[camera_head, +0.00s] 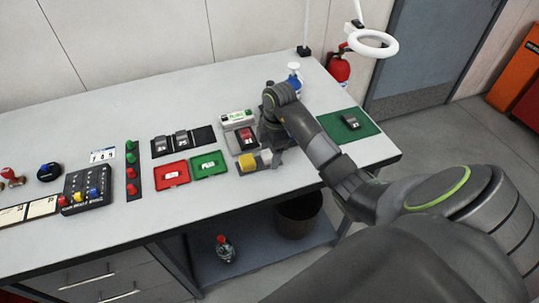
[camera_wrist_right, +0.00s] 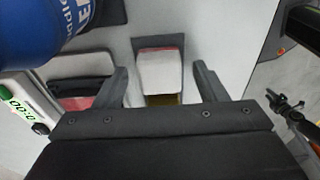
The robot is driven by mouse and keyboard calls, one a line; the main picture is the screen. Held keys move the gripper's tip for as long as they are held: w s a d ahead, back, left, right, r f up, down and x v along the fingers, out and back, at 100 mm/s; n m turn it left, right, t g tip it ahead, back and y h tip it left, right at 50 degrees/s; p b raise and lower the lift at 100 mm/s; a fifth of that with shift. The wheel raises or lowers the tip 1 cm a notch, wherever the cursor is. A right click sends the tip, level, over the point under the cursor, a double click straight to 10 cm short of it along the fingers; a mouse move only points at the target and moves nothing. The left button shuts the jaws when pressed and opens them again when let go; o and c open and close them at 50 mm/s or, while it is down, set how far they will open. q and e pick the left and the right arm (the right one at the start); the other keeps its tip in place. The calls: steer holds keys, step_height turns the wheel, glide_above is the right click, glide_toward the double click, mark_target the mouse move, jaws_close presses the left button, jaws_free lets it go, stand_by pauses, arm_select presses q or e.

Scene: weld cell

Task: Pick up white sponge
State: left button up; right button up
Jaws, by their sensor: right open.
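The white sponge (camera_head: 264,158) lies on the grey workbench, right beside a yellow block (camera_head: 247,163), partly covered by my right gripper. In the right wrist view the white sponge (camera_wrist_right: 159,72) shows between the two fingers, with a strip of yellow (camera_wrist_right: 163,99) below it. My right gripper (camera_head: 274,157) is low over the bench at the sponge. In the wrist view the right gripper (camera_wrist_right: 162,77) is open, its fingers apart on either side of the sponge with gaps visible. Whether the fingertips reach down to sponge height cannot be told. My left gripper is not in view.
A device with a green display (camera_head: 238,117) and a dark box with a red part (camera_head: 246,139) stand close behind. A blue-labelled bottle (camera_wrist_right: 50,25) is near the wrist. Green (camera_head: 208,165) and red (camera_head: 172,174) trays lie left. A green mat (camera_head: 368,128) lies right.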

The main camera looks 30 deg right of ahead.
mark_target(268, 153)
steer(key=shift+f, duration=0.2)
steer(key=c, duration=1.1)
step_height(268, 153, up, 5)
steer(key=shift+r, duration=0.1)
steer(key=shift+c, duration=0.2)
step_height(268, 153, up, 3)
steer(key=p, duration=0.3)
steer(key=shift+r, duration=0.2)
steer(key=shift+r+p, duration=0.75)
steer(key=shift+p, duration=0.1)
